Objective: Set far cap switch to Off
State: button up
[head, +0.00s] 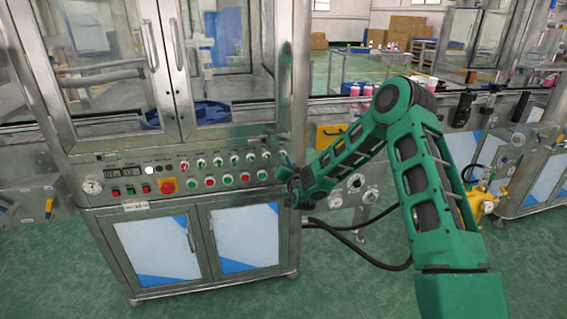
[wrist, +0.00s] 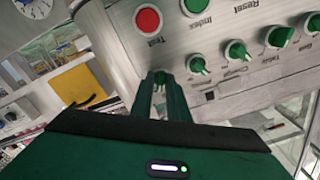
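A row of green rotary switches runs along the steel control panel (head: 150,168) in the head view. My gripper (head: 287,172) is at the right end of this row. In the wrist view, the end switch (wrist: 160,77) shows between the tips of my gripper (wrist: 161,84). The fingers stand close together with a narrow gap, and appear shut on the switch. The fingers partly hide its handle, so its setting does not show clearly. I cannot read its label, so I cannot confirm it is the far cap switch. A neighbouring switch (wrist: 198,65) is close beside the fingers.
A red button (wrist: 148,20) and a green button (wrist: 195,5) are near the fingertips. A steel frame post (head: 291,80) stands above my gripper. A yellow box (head: 328,134) is behind.

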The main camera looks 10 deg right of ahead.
grip_shut()
jog(key=shift+n, duration=0.3)
jog(key=n, duration=1.1)
jog(key=shift+n, duration=0.3)
dwell(0.3)
jog(key=shift+o, duration=2.1)
grip_release()
